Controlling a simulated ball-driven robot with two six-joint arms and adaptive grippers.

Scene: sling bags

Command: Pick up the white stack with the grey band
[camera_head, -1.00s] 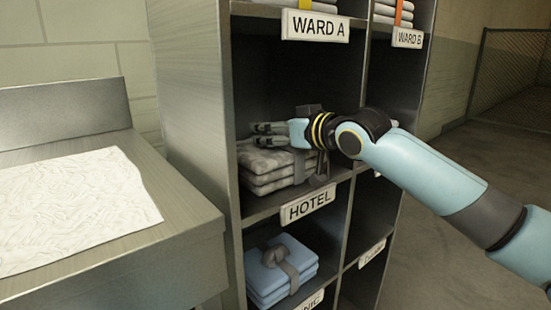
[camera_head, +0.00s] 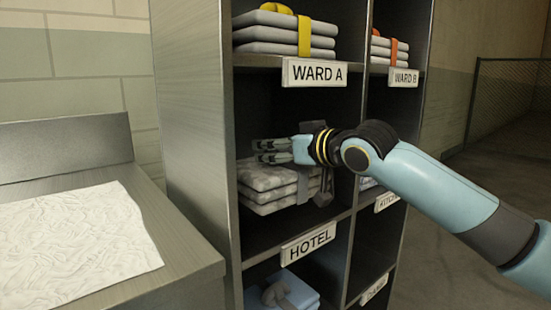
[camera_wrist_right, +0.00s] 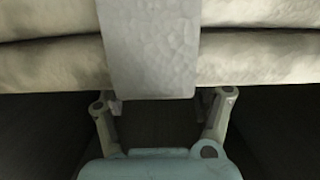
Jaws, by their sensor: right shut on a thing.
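The white, faintly mottled stack (camera_head: 265,190) with a grey band (camera_head: 305,184) is in the open compartment above the HOTEL label. It hangs a little above the shelf floor, roughly level. My right gripper (camera_head: 270,151) reaches in from the right over the stack and is shut on it. In the right wrist view the grey band (camera_wrist_right: 150,50) runs between my fingers across the pale folded layers (camera_wrist_right: 255,60); the fingertips are partly hidden there. My left gripper is not in view.
The shelf's metal side wall (camera_head: 190,140) is close left of the stack. A yellow-banded stack (camera_head: 285,35) and an orange-banded stack (camera_head: 390,48) sit above; a blue stack (camera_head: 285,292) sits below. A steel counter (camera_head: 185,245) with a white sheet (camera_head: 75,240) stands left.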

